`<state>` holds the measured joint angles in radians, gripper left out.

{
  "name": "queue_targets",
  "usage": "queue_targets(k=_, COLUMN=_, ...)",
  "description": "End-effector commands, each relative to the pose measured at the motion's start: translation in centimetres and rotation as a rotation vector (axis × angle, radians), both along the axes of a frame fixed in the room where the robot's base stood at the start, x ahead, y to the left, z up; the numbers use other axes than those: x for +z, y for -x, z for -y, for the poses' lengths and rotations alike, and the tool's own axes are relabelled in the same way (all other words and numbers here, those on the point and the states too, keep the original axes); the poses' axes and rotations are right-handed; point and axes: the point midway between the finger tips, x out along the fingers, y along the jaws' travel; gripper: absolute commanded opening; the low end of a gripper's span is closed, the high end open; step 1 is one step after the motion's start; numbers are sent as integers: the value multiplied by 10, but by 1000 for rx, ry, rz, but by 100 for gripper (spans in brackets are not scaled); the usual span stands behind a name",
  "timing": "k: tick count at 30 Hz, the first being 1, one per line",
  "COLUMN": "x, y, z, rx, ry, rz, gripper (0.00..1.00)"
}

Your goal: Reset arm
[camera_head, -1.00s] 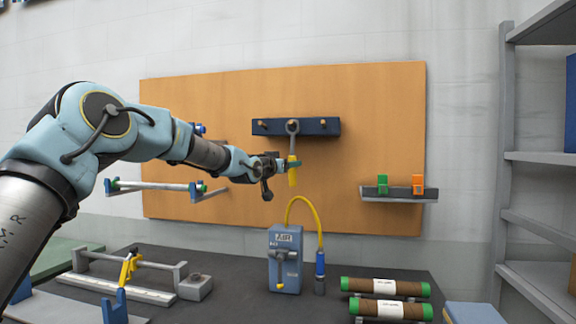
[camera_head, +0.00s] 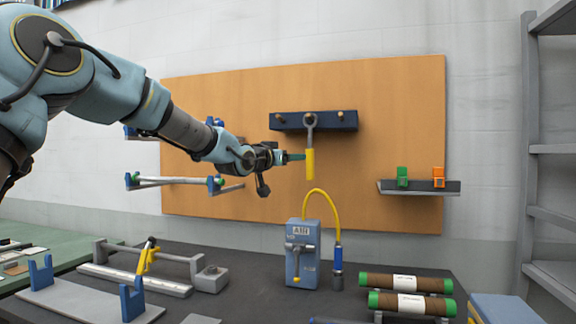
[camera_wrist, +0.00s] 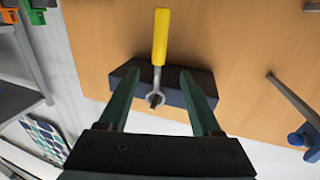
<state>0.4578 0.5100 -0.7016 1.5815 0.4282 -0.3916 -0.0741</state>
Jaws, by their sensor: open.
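My gripper (camera_head: 300,157) is in front of the orange board, with its fingertips just left of a wrench with a yellow handle (camera_head: 310,165). The wrench hangs by its ring end from a dark blue peg rack (camera_head: 345,120) on the board. In the wrist view my gripper (camera_wrist: 163,85) is open and its two green fingers are apart. The wrench (camera_wrist: 159,40) and the rack (camera_wrist: 130,78) show beyond and between the fingers there. Nothing is held between the fingers.
A shelf with a green and an orange block (camera_head: 420,187) is on the board's right. Below are a blue box with a yellow hose (camera_head: 303,255), brown rolls with green ends (camera_head: 407,303) and a grey fixture (camera_head: 135,280). A grey rack (camera_head: 530,180) stands at right.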

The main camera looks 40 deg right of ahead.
Motion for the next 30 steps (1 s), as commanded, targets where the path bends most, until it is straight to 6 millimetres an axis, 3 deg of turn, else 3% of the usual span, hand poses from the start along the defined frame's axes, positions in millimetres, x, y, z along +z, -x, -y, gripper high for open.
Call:
queue_targets(k=11, x=-1, y=3, z=-10, rx=1, ry=-3, rz=-1, gripper=65)
queue_targets(k=14, x=-12, y=-4, z=-19, rx=20, ry=-34, rz=-8, gripper=65)
queue_targets(k=17, x=-40, y=-22, z=-44, rx=73, ry=-117, rz=-33, gripper=65)
queue_targets(k=20, x=-83, y=-48, z=-87, rx=157, ry=-240, rz=-81, gripper=65)
queue_targets(k=24, x=-142, y=-77, z=-167, rx=291, ry=-415, rz=-174, gripper=65)
queue_targets(k=30, x=-213, y=-93, z=-294, rx=481, ry=-625, rz=-346, gripper=65)
